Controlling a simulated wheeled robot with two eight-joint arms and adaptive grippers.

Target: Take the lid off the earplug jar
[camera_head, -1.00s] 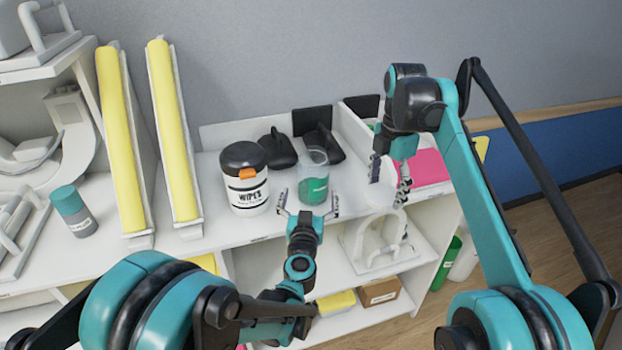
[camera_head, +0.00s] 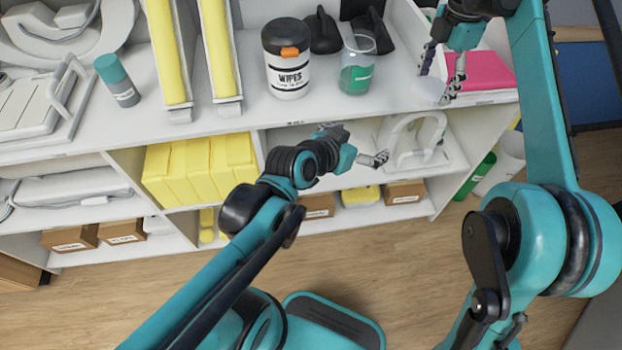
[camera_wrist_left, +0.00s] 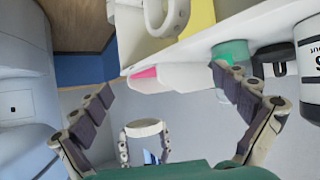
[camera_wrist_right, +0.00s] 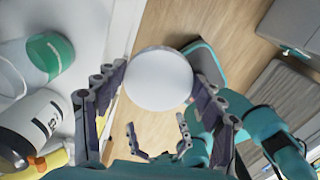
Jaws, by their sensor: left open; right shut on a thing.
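The earplug jar (camera_head: 356,72) is a clear cup with green contents, standing upright on the top shelf beside the wipes tub. Its top is open, and it also shows in the right wrist view (camera_wrist_right: 50,54). The lid (camera_head: 428,91), a round white disc, is to the right of the jar and apart from it. My right gripper (camera_head: 440,80) is shut on the lid, which sits between its fingers in the right wrist view (camera_wrist_right: 158,80). My left gripper (camera_head: 358,144) is open and empty, below and in front of the jar, lower than the shelf's front edge.
A wipes tub (camera_head: 286,62) with a black top stands left of the jar. Dark objects (camera_head: 322,32) stand behind. A pink item (camera_head: 488,70) lies in the compartment to the right. Shelf surface before the jar is clear.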

